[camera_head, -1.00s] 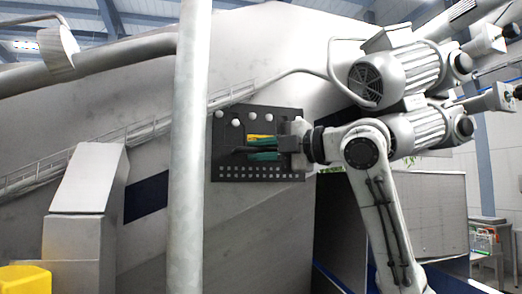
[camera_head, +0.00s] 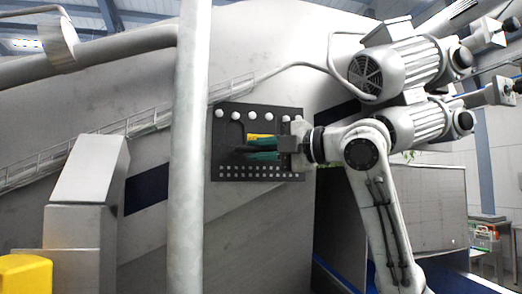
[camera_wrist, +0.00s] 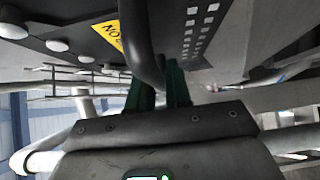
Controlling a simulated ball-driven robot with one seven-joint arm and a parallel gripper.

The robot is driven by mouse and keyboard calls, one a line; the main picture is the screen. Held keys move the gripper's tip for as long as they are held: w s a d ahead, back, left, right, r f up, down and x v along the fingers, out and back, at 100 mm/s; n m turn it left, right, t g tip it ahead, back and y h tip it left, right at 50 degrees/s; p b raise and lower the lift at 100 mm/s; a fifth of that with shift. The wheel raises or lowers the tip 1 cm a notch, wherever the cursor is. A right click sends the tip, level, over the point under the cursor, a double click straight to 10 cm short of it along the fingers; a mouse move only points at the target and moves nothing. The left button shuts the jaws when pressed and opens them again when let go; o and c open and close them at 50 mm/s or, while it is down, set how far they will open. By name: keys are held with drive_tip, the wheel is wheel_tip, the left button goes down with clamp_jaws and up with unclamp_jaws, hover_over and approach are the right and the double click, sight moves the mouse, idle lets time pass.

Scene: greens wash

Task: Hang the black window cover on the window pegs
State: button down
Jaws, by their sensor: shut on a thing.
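The black window cover (camera_head: 222,148) is upright against the slanted grey machine wall. Its yellow label (camera_head: 258,136) and rows of small pale holes show. Several round white peg heads (camera_head: 236,115) stand in front of its upper edge; they also show in the wrist view (camera_wrist: 57,46). I cannot tell how far the cover sits on the pegs or whether it touches the wall. My gripper (camera_head: 262,149) has green fingers and is shut on the cover's black handle (camera_wrist: 140,45). The window behind the cover is hidden.
A thick vertical pipe (camera_head: 188,150) stands close left of the cover. Motors (camera_head: 390,75) jut out at the upper right. A grey box-like housing (camera_head: 85,210) and a yellow object (camera_head: 25,272) are at lower left.

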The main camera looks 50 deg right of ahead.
drive_tip(key=shift+d+f+b, duration=0.1)
drive_tip(key=shift+f+b, duration=0.2)
drive_tip(key=shift+f, duration=0.2)
